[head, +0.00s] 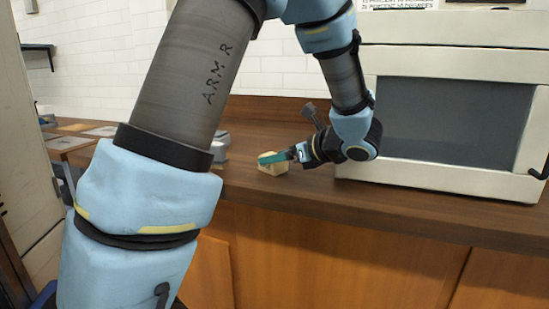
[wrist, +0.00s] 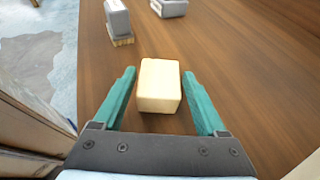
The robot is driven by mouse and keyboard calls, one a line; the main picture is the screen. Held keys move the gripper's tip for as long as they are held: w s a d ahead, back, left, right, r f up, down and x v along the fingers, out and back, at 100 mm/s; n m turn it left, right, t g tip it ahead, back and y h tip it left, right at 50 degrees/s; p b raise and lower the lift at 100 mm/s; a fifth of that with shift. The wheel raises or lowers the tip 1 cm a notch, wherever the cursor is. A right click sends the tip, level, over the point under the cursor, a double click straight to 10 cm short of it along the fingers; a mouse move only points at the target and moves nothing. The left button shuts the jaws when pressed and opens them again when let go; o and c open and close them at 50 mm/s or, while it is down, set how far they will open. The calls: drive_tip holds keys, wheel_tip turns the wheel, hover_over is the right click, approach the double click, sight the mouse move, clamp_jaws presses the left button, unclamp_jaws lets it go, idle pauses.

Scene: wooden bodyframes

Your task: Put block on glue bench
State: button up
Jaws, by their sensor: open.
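A pale wooden block (wrist: 159,86) lies on the brown wooden counter, between the two teal fingers of my gripper (wrist: 158,88) in the wrist view. The fingers are open, with a gap on each side of the block. In the head view the block (head: 272,168) sits near the counter's front edge, partly covered by my gripper (head: 274,158). I cannot make out a glue bench for certain in either view.
A white microwave-like box (head: 450,110) stands on the counter (head: 400,196) at the right, close to my wrist. Grey objects stand beyond the block, one (wrist: 117,18) on a bristled base and another (wrist: 169,8). Counter right of the block is clear.

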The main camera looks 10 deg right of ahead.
drive_tip(key=b+v, duration=0.1)
drive_tip(key=v, duration=0.9)
drive_tip(key=shift+s+d+r, duration=0.1)
drive_tip(key=shift+s+d, duration=0.15)
drive_tip(key=shift+s, duration=0.05)
